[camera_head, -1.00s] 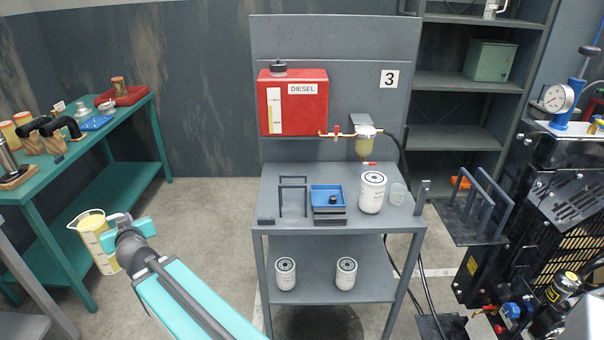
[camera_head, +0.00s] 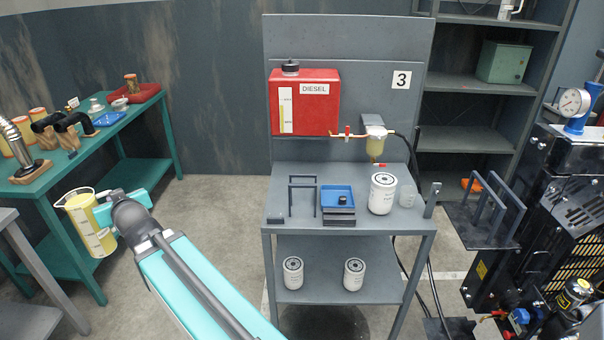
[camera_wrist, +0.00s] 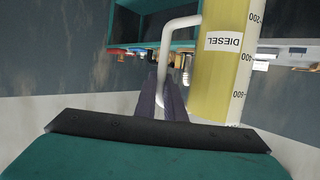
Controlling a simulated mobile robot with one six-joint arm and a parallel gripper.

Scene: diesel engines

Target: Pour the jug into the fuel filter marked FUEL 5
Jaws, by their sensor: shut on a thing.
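A clear jug (camera_head: 92,226) of yellow liquid hangs in the air at the left, tilted a little in the head view. In the wrist view the jug (camera_wrist: 222,75) shows a DIESEL label and a printed scale. My gripper (camera_wrist: 170,95) is shut on its pale handle (camera_wrist: 180,22). In the head view my gripper (camera_head: 112,212) is at the jug's right side, its fingers partly hidden. I cannot read FUEL 5 on any.
A teal table (camera_head: 150,110) with parts stands left. A black engine (camera_head: 570,200) stands right. Floor between table and bench is clear.

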